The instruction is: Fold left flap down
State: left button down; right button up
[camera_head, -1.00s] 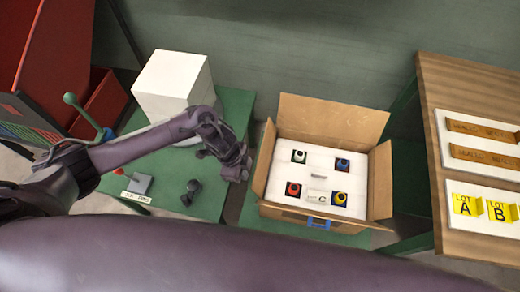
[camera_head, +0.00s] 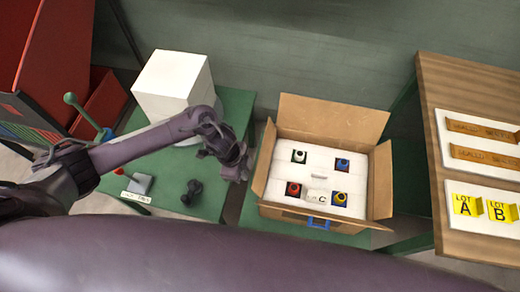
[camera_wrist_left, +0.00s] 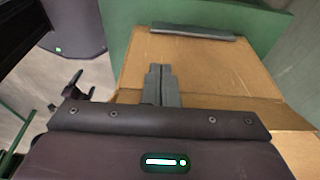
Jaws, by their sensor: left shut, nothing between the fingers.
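An open cardboard box (camera_head: 285,211) stands on a green surface in the head view, with its flaps raised. Its left flap (camera_head: 264,160) stands up and leans outward. My left gripper (camera_head: 239,172) is just left of this flap, shut and empty. In the left wrist view the shut fingers (camera_wrist_left: 161,85) lie in front of a brown cardboard panel (camera_wrist_left: 215,72); I cannot tell whether they touch it. My right gripper is not in view.
The box holds a white insert (camera_head: 318,178) with several coloured round items. A white block (camera_head: 172,85) and a small dark object (camera_head: 192,192) are on the green table at left. A wooden table (camera_head: 450,85) with labelled trays stands at right.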

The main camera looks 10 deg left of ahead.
pick_arm(q)
jog(key=shift+s+d+r+p, duration=0.1)
jog(key=shift+d+r+p, duration=0.5)
jog(key=shift+d, duration=0.45)
jog(key=shift+w+d+r+p, duration=0.1)
jog(key=shift+d+r+p, duration=0.45)
jog(key=shift+d, duration=0.45)
jog(key=shift+s+d+r+p, duration=0.1)
jog(key=shift+d+r+p, duration=0.45)
jog(key=shift+d, duration=0.5)
jog(key=shift+f, duration=0.1)
jog(key=shift+s+d+f+b, duration=0.1)
jog(key=shift+d+f+b, duration=0.25)
jog(key=shift+d, duration=0.7)
jog(key=shift+d+f+b, duration=0.1)
jog(key=shift+d+f, duration=0.3)
jog(key=shift+d, duration=0.65)
